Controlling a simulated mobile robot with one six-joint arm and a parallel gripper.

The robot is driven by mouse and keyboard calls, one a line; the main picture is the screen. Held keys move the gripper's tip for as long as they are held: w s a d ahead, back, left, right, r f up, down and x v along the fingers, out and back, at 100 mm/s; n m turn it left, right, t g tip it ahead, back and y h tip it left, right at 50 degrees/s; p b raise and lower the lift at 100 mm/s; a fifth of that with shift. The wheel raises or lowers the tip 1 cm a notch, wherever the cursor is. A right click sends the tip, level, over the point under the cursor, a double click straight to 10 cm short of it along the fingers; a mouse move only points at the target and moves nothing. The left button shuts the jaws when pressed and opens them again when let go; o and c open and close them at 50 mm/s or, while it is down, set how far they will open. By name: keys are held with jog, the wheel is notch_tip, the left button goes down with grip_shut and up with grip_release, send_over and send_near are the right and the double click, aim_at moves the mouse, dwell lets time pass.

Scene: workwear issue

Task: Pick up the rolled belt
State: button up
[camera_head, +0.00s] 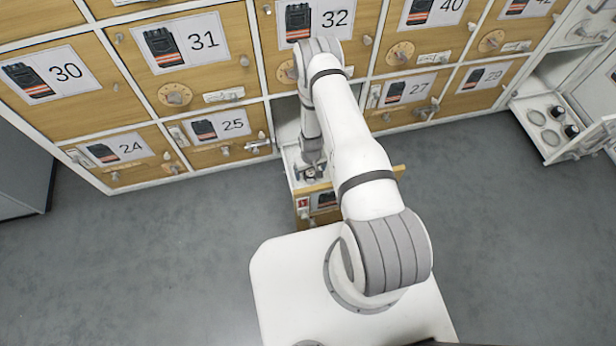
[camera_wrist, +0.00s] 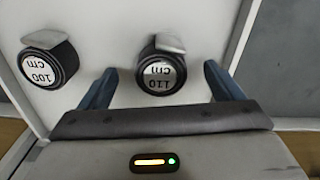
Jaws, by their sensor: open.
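In the wrist view two rolled black belts lie on a white drawer floor (camera_wrist: 110,25). The belt marked 110 cm (camera_wrist: 162,74) is near the middle, and the belt marked 100 cm (camera_wrist: 45,68) is at the left. Each has a grey metal buckle at its top edge. My gripper (camera_wrist: 160,70) is open, with one blue finger on each side of the 110 cm belt in the picture. I see no contact, and the height gap is unclear. In the head view my gripper (camera_head: 312,172) is at the pulled-out drawer (camera_head: 300,196), mostly hiding its contents.
Wooden lockers with numbered picture labels, such as locker 31 (camera_head: 205,62) and locker 25 (camera_head: 228,138), line the back. Another open white drawer (camera_head: 528,118) at the right holds several round items. The grey floor (camera_head: 180,250) is clear. Drawer walls stand close to the belts.

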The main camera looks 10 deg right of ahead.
jog(key=shift+f, duration=0.25)
jog(key=c, duration=1.2)
jog(key=shift+o, duration=0.2)
